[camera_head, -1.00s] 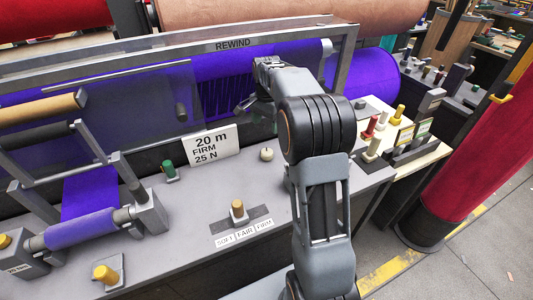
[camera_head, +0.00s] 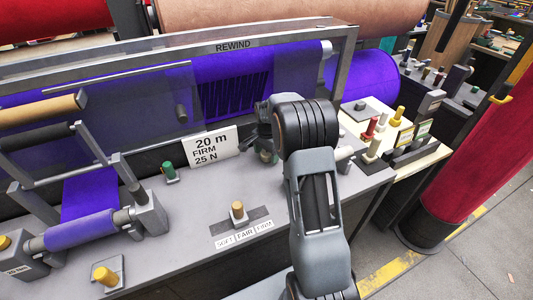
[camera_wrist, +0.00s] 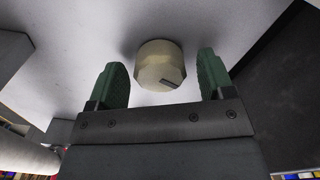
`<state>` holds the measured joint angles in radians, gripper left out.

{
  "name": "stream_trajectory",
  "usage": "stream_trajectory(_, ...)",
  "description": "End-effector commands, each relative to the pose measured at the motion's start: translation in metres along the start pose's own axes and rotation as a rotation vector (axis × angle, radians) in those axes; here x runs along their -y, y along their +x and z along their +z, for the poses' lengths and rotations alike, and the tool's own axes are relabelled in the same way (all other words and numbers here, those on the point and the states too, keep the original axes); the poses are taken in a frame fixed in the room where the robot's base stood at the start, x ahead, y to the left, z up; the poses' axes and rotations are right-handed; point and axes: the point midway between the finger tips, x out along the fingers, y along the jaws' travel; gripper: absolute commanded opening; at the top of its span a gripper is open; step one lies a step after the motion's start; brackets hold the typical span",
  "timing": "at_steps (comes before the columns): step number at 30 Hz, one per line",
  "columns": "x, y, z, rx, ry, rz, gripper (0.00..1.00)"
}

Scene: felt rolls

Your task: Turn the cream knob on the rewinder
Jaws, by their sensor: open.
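The cream knob (camera_wrist: 159,66) shows in the wrist view as a short faceted cylinder with a dark mark on its face, on a pale grey surface. My gripper (camera_wrist: 160,70) is open, with one green finger pad on each side of the knob. A gap shows between the knob and each pad. In the head view, my gripper (camera_head: 266,153) is down at the rewinder deck (camera_head: 200,215), right of the sign, and hides most or all of the knob.
A sign (camera_head: 212,146) reading 20 m, FIRM, 25 N stands left of my gripper. Several pegs, including a red one (camera_head: 369,129), stand to the right.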

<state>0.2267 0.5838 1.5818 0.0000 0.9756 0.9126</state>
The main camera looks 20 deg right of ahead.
Motion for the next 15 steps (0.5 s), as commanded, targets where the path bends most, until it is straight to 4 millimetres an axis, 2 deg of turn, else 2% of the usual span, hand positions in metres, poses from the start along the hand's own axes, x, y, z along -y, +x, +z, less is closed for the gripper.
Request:
stream_trajectory(10, -0.0001, 0.0025, 0.0001, 0.000, 0.000, 0.000, 0.74)
stream_trajectory(15, -0.0001, 0.0023, 0.0001, 0.000, 0.000, 0.000, 0.58)
